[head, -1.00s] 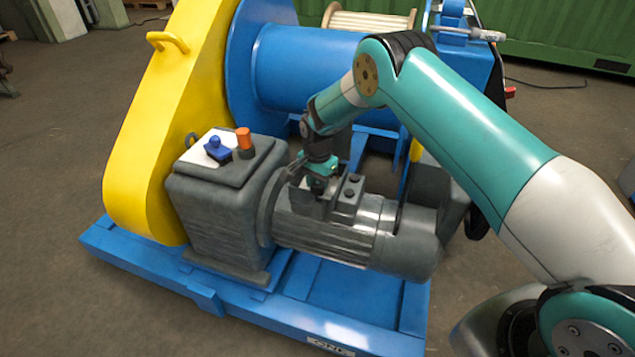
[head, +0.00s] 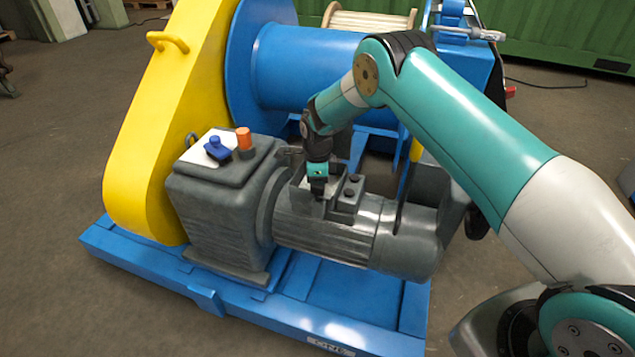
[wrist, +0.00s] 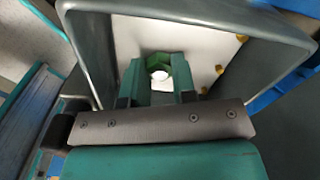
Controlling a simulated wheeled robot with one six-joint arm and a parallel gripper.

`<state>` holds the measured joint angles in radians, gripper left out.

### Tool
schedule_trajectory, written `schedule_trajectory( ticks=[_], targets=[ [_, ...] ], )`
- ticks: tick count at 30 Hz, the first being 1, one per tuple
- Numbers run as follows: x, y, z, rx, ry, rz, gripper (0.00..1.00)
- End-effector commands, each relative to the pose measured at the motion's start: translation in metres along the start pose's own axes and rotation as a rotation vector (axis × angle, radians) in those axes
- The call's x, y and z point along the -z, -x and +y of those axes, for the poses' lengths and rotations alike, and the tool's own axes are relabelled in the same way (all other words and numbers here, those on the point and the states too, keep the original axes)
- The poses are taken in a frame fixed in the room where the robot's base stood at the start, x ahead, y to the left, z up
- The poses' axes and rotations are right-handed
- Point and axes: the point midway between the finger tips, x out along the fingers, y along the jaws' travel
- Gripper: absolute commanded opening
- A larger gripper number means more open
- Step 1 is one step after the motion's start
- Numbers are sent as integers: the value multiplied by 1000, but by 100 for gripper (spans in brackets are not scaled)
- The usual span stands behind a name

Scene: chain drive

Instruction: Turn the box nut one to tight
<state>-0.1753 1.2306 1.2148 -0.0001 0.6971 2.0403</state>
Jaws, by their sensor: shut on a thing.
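Box nut one (wrist: 158,60) is a green hexagonal nut with a pale round stud end in its middle. It sits inside the open grey terminal box (wrist: 83,48), over its white inner floor. My gripper (wrist: 159,80) is shut on the nut, one finger on each side of it. In the head view my gripper (head: 318,190) points down into the terminal box (head: 347,201) on top of the motor. There the nut is hidden behind the fingers and the box wall.
Several yellow screws (wrist: 242,38) show on the box's white floor. The ribbed motor (head: 320,232) carries the box. The gear housing (head: 215,215) with a blue and an orange cap stands left of it. The yellow guard (head: 150,150) and blue drum (head: 310,75) rise behind.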

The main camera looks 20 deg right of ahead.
Motion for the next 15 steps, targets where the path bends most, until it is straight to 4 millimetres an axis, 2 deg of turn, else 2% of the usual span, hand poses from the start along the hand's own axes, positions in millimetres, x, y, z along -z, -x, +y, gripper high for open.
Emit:
schedule_trajectory(
  ticks=[6,15],
  targets=[
    [0,4,-2,4,-134,-2,2],
    [0,4,-2,5,-227,-2,2]
  ],
)
